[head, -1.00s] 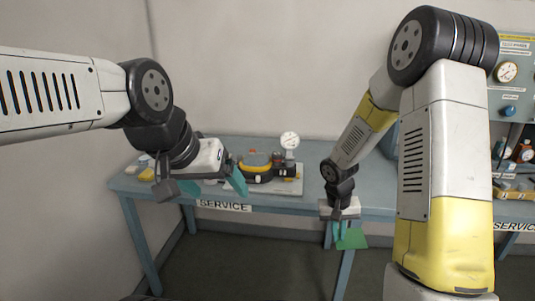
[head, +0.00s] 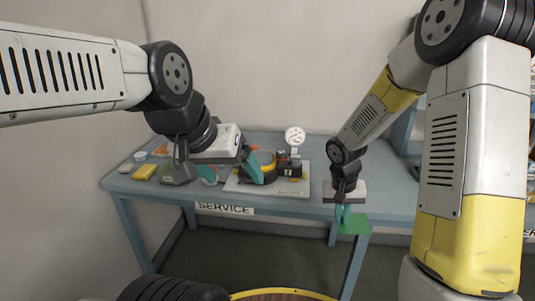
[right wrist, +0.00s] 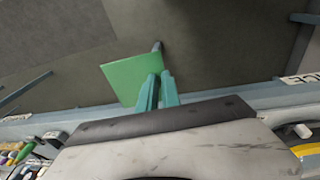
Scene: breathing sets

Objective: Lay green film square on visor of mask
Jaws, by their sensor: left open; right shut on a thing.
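My right gripper (head: 343,216) is shut on the green film square (head: 356,225), which hangs past the fingertips in front of the bench's front edge. In the right wrist view the flat film (right wrist: 130,76) sticks out beside the teal fingers (right wrist: 158,92), with floor behind it. My left gripper (head: 229,172) is open above the bench, its teal fingers apart, left of a yellow-and-black rounded item (head: 268,168) on a pale board. That item may be the mask; its visor cannot be made out, and my left gripper partly hides it.
The blue bench (head: 310,205) bears a pale board (head: 295,188) with a dial gauge (head: 295,137) and a black fitting (head: 290,166). A yellow block (head: 145,172) and small items lie at the bench's left end. Bench top between the board and my right gripper is clear.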

